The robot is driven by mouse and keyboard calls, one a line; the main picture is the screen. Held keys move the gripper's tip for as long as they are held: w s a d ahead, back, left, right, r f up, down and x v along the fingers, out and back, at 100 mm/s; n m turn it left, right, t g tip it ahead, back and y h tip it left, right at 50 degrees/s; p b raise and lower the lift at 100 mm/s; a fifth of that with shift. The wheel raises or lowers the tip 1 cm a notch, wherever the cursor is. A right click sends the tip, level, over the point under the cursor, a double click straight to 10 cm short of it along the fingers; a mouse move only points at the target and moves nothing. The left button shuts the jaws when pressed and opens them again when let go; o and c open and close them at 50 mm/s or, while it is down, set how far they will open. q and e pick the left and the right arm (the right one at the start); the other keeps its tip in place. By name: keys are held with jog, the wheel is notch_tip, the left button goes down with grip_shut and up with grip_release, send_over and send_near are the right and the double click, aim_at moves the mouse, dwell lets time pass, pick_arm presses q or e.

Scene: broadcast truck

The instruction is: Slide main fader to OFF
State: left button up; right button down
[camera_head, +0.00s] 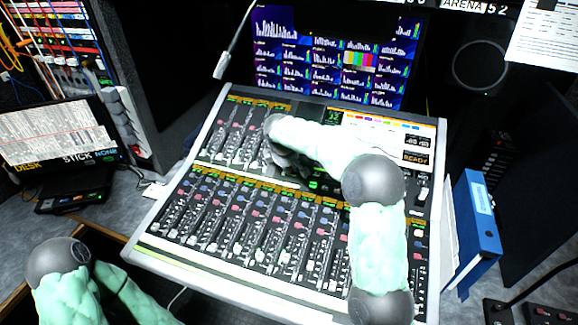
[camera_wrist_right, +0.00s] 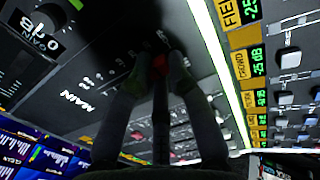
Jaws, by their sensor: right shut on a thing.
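In the wrist view, the main fader (camera_wrist_right: 159,62) shows as a small red cap between the fingertips of my right gripper (camera_wrist_right: 157,72). The gripper is shut on it. A white MAIN label (camera_wrist_right: 75,101) is printed on the dark panel to the left of the fingers. Small scale marks run beside the fader, too small to read, so I cannot tell its setting. In the head view, my right gripper (camera_head: 288,160) is down on the upper middle of the mixing console (camera_head: 160,213), and my arm hides the fader. My left gripper is out of view.
A large knob (camera_wrist_right: 45,27) sits near the fader. Several channel faders and lit labels fill the console around it. Monitors (camera_head: 330,58) stand behind, a blue binder (camera_head: 476,225) at right, and a tablet (camera_head: 55,140) at left.

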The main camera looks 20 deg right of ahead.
jog(key=shift+s+a+f, duration=0.25)
jog(key=shift+s+a, duration=0.05)
jog(key=shift+s, duration=0.15)
jog(key=shift+s+a+f, duration=0.2)
jog(key=shift+s+a, duration=0.05)
jog(key=shift+s, duration=0.15)
jog(key=c, duration=1.1)
grip_release()
jog(key=shift+r, duration=0.15)
jog(key=shift+r, duration=0.3)
jog(key=v, duration=1.1)
jog(key=shift+s, duration=0.1)
